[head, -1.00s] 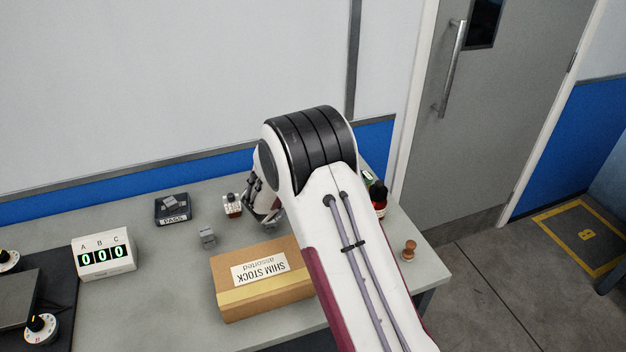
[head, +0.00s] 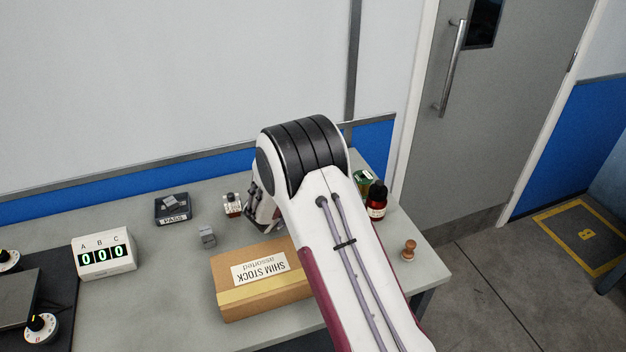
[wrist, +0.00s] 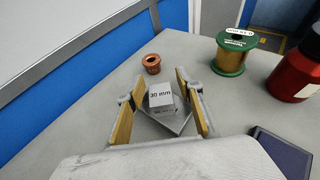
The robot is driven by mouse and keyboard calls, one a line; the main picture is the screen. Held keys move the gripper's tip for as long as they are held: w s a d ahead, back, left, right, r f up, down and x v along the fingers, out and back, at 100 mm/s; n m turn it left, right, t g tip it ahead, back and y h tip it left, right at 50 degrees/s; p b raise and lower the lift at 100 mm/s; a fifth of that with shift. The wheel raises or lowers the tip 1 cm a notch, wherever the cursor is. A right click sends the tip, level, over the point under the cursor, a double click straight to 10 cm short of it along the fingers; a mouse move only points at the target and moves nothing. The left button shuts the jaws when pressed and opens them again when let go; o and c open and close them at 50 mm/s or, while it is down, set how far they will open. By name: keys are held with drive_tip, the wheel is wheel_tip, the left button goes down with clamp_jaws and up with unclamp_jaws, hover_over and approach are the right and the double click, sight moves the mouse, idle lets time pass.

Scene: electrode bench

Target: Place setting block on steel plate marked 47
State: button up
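A grey block marked "30 mm" (wrist: 161,98) stands between the fingers of my gripper (wrist: 161,86) in the wrist view. The fingers, with tan pads, are apart, with a gap on each side of the block. A flat grey plate (wrist: 178,124) shows under or just in front of the block; its near part is hidden by my gripper and no number on it is readable. In the head view my arm hides most of the gripper and whatever is at it. Another small grey block (head: 207,237) stands on the bench left of my arm.
A dark flat item (wrist: 283,152) lies at right. A shim stock box (head: 262,295), a PASS tray (head: 174,220) and a digit display (head: 104,255) occupy the bench.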

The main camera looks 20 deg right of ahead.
drive_tip(key=shift+r, duration=0.1)
drive_tip(key=shift+r, duration=0.1)
drive_tip(key=v, duration=1.2)
idle(0.7)
